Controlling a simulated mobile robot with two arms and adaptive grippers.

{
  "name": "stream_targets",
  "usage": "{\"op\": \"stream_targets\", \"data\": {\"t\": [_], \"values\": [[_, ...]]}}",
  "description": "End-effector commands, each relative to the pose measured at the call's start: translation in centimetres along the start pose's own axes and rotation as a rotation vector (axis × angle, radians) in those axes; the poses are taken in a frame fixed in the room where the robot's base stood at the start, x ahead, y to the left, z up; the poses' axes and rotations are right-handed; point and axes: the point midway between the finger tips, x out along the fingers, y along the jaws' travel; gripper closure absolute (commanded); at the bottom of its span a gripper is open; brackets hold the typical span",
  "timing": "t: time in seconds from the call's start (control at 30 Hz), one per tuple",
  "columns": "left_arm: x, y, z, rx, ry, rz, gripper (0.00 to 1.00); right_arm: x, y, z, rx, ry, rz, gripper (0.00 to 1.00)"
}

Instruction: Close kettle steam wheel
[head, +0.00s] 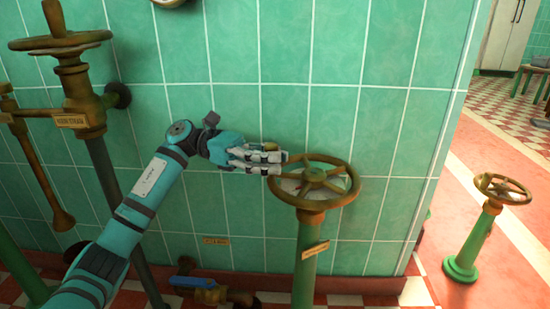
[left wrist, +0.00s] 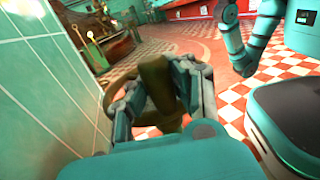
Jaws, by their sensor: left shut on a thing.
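The steam wheel (head: 313,174) is a worn brass handwheel lying flat on top of a green post (head: 305,262) with a small plate, in front of the green tiled wall. My left gripper (head: 279,162) reaches in from the left and is shut on the left side of the wheel's rim. In the left wrist view the brass wheel (left wrist: 155,88) shows between the two fingers of my left gripper (left wrist: 163,80). Part of the rim is hidden by the fingers. My right gripper is not seen.
A larger brass valve wheel (head: 60,43) on a dark pipe stands at the left. A smaller handwheel (head: 501,189) on a green post stands on the red floor at the right. A low pipe with a blue-handled valve (head: 197,283) runs by the wall's foot.

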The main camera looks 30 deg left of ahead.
Motion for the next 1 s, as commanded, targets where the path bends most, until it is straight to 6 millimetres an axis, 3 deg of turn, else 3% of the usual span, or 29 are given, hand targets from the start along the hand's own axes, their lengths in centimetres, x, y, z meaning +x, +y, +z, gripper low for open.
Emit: {"op": "stream_targets", "data": {"t": [0.17,0.2,0.4,0.77,1.0], "values": [[-0.5,0.3,0.1,0.000,0.001,0.018,1.00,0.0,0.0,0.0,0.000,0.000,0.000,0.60],[-0.5,0.3,0.1,0.000,0.000,0.018,0.78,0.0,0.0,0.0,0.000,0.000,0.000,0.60],[-0.3,0.2,0.1,0.000,0.000,0.012,0.52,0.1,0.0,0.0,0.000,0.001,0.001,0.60],[-0.7,0.2,0.1,-0.001,0.000,0.008,0.51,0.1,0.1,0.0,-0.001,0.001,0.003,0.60],[-5.1,0.2,0.1,-0.001,0.000,0.013,0.51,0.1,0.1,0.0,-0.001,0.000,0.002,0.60]]}}
